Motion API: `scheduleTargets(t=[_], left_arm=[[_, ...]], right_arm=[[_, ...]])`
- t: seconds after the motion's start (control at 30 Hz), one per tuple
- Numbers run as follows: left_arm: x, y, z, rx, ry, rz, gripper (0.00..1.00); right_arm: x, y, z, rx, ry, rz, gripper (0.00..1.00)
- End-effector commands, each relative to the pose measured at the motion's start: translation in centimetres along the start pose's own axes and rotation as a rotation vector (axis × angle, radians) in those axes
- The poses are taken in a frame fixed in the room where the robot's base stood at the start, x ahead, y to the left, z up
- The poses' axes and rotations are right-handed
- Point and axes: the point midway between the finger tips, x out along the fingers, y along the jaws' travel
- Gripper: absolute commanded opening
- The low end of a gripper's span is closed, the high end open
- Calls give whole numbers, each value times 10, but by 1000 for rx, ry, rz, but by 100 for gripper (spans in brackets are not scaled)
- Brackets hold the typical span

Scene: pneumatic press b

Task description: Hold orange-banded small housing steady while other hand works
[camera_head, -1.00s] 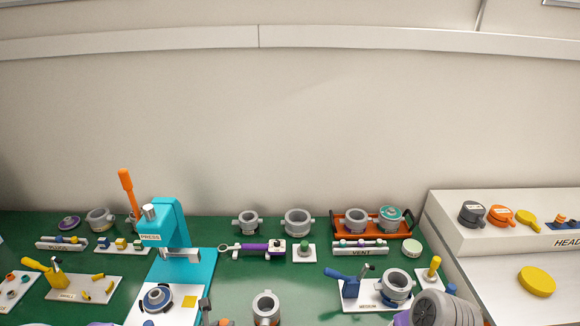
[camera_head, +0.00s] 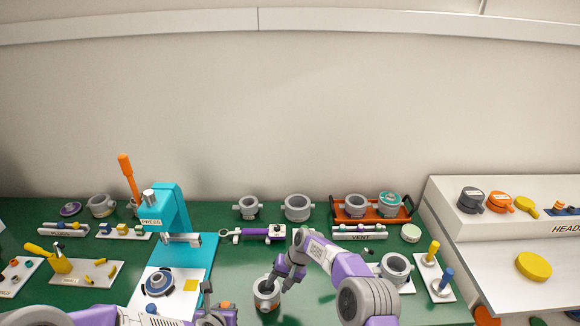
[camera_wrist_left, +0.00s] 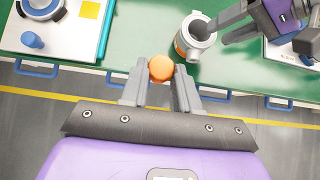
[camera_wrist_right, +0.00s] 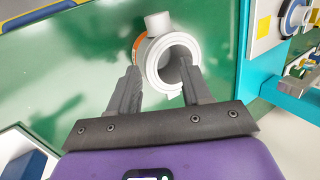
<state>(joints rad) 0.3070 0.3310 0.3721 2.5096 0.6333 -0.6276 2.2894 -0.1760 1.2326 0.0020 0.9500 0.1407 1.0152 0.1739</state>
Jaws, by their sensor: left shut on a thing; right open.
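The small grey housing with an orange band (camera_head: 267,292) stands upright near the front of the green bench. It also shows in the left wrist view (camera_wrist_left: 194,38) and, with its bore facing the camera, in the right wrist view (camera_wrist_right: 165,62). My right gripper (camera_wrist_right: 158,80) is open at the housing, one finger outside the wall and the other over the bore; I cannot tell whether they touch it. My left gripper (camera_wrist_left: 161,72) is shut on a round orange piece (camera_wrist_left: 161,66), to the left of the housing and apart from it.
The teal press (camera_head: 166,222) with its orange lever stands left of the housing. A purple-handled tool (camera_head: 258,233) lies behind it. An orange tray (camera_head: 352,218) holds grey housings at the back right. Grey housing (camera_head: 396,268) stands right, partly behind my right arm.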

Motion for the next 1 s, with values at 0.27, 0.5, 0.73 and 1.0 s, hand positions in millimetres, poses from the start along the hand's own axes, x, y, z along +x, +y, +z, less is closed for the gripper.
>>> scheduleTargets(t=[0.27, 0.5, 0.73, 1.0], left_arm=[[0, 0, 0, 0, 0, 0, 1], [0, 0, 0, 0, 0, 0, 1], [0, 0, 0, 0, 0, 0, 1], [0, 0, 0, 0, 0, 0, 1]], right_arm=[[-23, -20, -15, -307, -2, 297, 48], [-42, -31, -17, -417, 1, 448, 48], [-37, -29, -18, -433, -1, 473, 48], [-3, -12, -21, -430, -2, 471, 48]])
